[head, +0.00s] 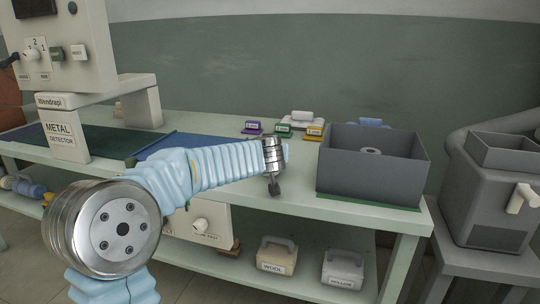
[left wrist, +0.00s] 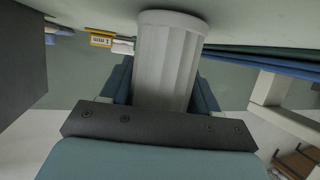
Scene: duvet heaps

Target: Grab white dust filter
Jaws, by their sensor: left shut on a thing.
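The white dust filter (left wrist: 168,45), a pale ribbed cylinder, stands between the two dark blue fingers of my left gripper (left wrist: 164,80) in the left wrist view. The fingers are shut on its sides. In the head view my left arm reaches over the bench, and my left gripper (head: 274,187) is near the bench's front edge, left of the grey open box. The filter cannot be made out in the head view. My right gripper is not in view.
Purple (head: 252,127), green (head: 283,129) and yellow (head: 314,132) labels stand behind. The metal detector (head: 60,130) is at left. Handled blocks (head: 277,255) sit on the lower shelf.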

